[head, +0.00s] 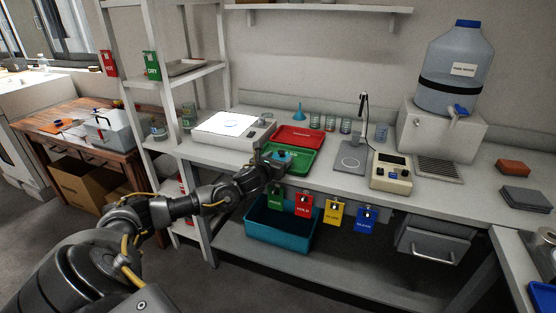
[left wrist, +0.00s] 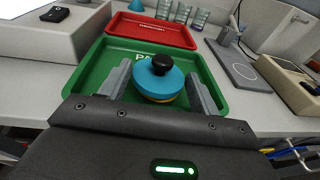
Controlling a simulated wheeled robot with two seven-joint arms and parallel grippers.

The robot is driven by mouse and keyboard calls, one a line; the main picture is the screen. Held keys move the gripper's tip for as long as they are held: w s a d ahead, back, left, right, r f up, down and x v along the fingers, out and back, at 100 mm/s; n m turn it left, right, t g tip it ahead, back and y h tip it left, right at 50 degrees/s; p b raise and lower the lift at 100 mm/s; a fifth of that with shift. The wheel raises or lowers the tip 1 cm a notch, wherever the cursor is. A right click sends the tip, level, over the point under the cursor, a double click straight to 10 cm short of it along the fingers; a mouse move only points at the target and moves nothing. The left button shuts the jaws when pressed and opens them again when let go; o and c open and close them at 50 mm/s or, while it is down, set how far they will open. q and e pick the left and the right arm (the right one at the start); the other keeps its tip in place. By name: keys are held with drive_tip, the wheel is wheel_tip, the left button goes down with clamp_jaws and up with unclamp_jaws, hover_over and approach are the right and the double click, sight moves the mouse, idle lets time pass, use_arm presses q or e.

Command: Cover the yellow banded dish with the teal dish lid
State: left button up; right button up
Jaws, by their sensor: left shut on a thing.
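The teal dish lid (left wrist: 172,84) is round with a black knob. It shows between the fingers of my left gripper (left wrist: 160,92) in the left wrist view, and as a small teal patch in the head view (head: 283,155). The gripper is shut on the lid at its sides. A yellow edge of the yellow banded dish (left wrist: 163,101) shows directly under the lid, which looks level over it. Most of the dish is hidden, and I cannot tell whether the lid rests fully on it. Both are over the green tray (left wrist: 90,72). My right gripper is not in view.
A red tray (head: 300,136) lies behind the green one. A white lit-top device (head: 232,125) stands to the left. A stand (head: 352,155) and a beige meter (head: 391,175) are to the right. Glass beakers (head: 330,123) stand at the back. Coloured tags hang along the bench's front edge.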

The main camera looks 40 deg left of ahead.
use_arm(q)
drive_tip(key=shift+f, duration=0.1)
drive_tip(key=o, duration=1)
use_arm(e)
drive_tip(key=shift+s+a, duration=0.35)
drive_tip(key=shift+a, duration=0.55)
use_arm(q)
drive_tip(key=b+v, duration=0.2)
drive_tip(key=v, duration=0.9)
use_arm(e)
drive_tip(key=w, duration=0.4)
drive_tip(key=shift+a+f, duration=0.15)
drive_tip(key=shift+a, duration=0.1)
